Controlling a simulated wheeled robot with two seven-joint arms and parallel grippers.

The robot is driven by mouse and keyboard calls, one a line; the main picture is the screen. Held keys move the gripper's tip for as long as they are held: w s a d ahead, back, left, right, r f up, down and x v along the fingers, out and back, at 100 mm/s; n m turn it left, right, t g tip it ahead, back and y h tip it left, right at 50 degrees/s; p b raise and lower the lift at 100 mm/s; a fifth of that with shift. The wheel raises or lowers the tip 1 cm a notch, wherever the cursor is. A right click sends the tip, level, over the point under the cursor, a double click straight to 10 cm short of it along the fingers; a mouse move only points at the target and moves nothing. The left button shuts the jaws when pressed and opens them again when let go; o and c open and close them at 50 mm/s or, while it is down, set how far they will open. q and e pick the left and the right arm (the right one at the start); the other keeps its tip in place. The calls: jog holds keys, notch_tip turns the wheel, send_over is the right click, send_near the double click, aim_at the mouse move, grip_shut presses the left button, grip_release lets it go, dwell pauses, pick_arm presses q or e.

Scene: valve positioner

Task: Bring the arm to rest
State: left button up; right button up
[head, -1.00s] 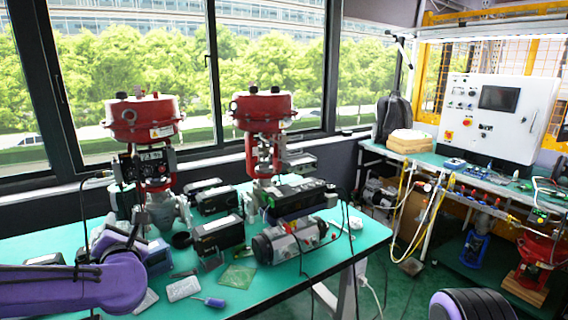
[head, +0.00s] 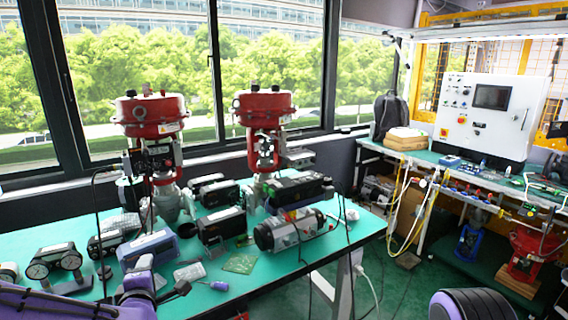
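My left arm is purple and comes in low at the bottom left of the head view. Its end, with my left gripper (head: 140,280), shows small at the near edge of the green table (head: 262,292). The fingers are too small and covered to tell whether they are open or shut, and I see nothing clearly held. A purple and black rounded part of my own body shows at the bottom right. My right gripper is out of the picture.
Two red valve actuators (head: 150,115) (head: 265,107) stand at the table's back. Gauges (head: 55,260), a blue-grey box (head: 148,248), black positioners (head: 221,227), a grey cylinder unit (head: 291,232), a green board (head: 239,263) and a screwdriver (head: 217,286) lie around. A workbench with a white control box (head: 490,115) stands right.

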pick_arm(q)
jog(key=s+d+f+m+g+h, duration=0.1)
jog(key=s+f+m+g, duration=0.2)
jog(key=s+f+m, duration=0.55)
jog(key=s+d+f+m+g+h, duration=0.1)
jog(key=s+d+f+g, duration=0.3)
jog(key=f, duration=0.9)
jog(key=s+a+f+m+g, duration=0.1)
jog(key=s+f+m+g, duration=0.1)
jog(key=s+f, duration=0.4)
jog(key=s+a+f+m+g, duration=0.2)
jog(key=s+f, duration=0.4)
jog(key=s, duration=1)
jog(key=shift+s+a+m, duration=0.2)
jog(key=shift+s+m, duration=0.2)
jog(key=shift+m, duration=0.25)
